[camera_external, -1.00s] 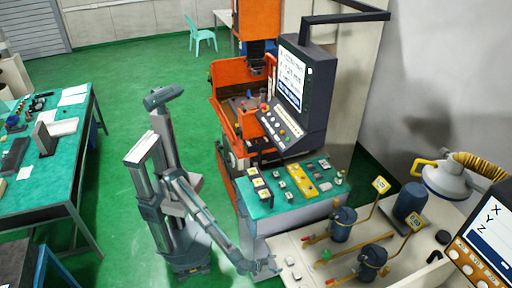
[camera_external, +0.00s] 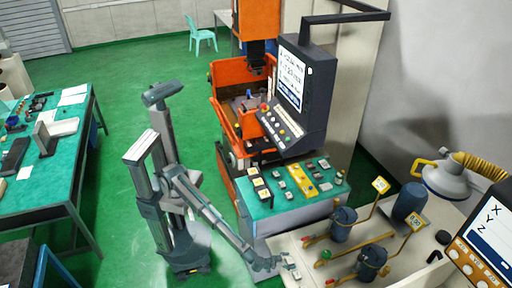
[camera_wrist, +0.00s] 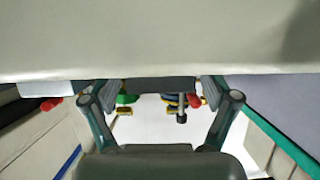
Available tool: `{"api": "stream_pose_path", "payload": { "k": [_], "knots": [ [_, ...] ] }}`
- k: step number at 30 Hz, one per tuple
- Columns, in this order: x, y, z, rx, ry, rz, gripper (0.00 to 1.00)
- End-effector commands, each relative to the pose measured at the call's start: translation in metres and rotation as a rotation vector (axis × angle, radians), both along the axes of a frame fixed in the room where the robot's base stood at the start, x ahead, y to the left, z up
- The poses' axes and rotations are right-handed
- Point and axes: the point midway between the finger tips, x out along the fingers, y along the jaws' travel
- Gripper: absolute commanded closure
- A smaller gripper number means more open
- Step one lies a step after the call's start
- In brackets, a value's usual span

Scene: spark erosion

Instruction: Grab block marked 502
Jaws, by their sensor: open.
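No marking 502 is readable in either view, so I cannot tell which block it is. A small light block (camera_external: 289,262) lies on the pale worktop, just right of my gripper (camera_external: 271,264) in the external view. Another small block (camera_external: 295,275) lies just in front of it. My gripper is low at the worktop's left edge, beside these blocks; whether it touches one is unclear. In the wrist view its fingers (camera_wrist: 162,108) are spread apart. A dark grey shape (camera_wrist: 150,85) shows between them, and I cannot tell what it is.
The pale worktop (camera_external: 290,243) also carries blue pumps (camera_external: 343,224) with yellow-tagged pipes, right of my gripper. Behind it, a green-topped bench (camera_external: 300,203) holds several small blocks and a yellow piece. An orange machine (camera_external: 225,88) stands behind. Green floor is open at left.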

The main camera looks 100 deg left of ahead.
Motion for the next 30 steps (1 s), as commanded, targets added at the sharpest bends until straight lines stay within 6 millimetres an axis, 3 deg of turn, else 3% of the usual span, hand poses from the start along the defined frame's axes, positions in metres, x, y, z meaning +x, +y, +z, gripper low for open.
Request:
{"api": "stream_pose_path", "payload": {
  "k": [3,19,30],
  "knots": [
    [-0.0005,-0.0001,-0.0002,0.000,0.000,0.000,0.14],
    [-0.0007,-0.0004,-0.0001,0.001,0.001,0.000,1.00],
    [-0.0005,-0.0002,0.0038,0.002,-0.001,-0.001,1.00]
  ]
}}
